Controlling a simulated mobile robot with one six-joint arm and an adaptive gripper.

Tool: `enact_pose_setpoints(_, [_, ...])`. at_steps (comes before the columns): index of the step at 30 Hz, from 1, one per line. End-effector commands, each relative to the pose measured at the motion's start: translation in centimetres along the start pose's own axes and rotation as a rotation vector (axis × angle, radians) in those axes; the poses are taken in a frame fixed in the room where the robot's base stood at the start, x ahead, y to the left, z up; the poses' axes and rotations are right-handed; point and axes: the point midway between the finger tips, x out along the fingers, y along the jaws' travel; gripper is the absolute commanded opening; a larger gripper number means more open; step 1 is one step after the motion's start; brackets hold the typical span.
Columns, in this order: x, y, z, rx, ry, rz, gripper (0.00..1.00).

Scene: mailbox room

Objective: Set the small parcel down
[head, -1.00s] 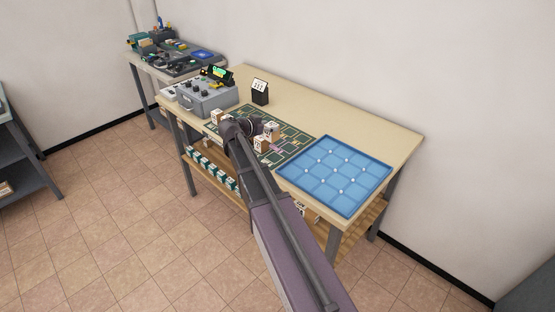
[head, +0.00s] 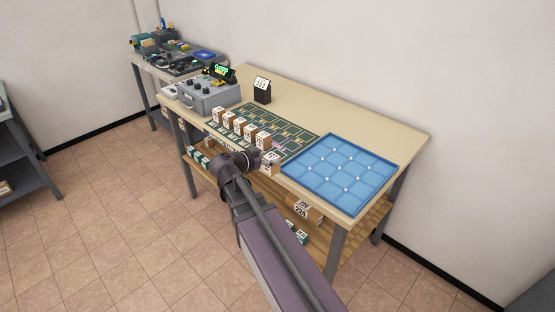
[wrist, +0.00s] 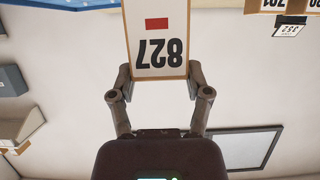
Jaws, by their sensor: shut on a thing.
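A small white-faced parcel marked 827 with a red patch (wrist: 158,38) is between the two fingers of my gripper (wrist: 159,84) in the wrist view, where it appears upside down. In the head view my gripper (head: 258,161) is at the table's front edge, with the parcel (head: 271,158) at its tip. I cannot tell from this angle whether the parcel touches anything below. A row of several similar parcels (head: 239,126) stands along the front of a green gridded mat (head: 295,133) on the table.
A blue gridded tray (head: 342,173) lies right of the mat. A grey box with knobs (head: 207,96) and a small dark stand with a white card (head: 262,90) are at the left and back. The lower shelf holds a larger numbered box (head: 303,209).

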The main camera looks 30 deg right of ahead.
Motion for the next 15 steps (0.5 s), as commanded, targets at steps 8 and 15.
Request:
enact_pose_setpoints(8, [-0.25, 0.2, 0.15, 0.0, 0.0, 0.0, 0.11])
enact_pose_setpoints(15, [0.26, -0.3, 0.04, 0.0, 0.0, -0.001, 0.11])
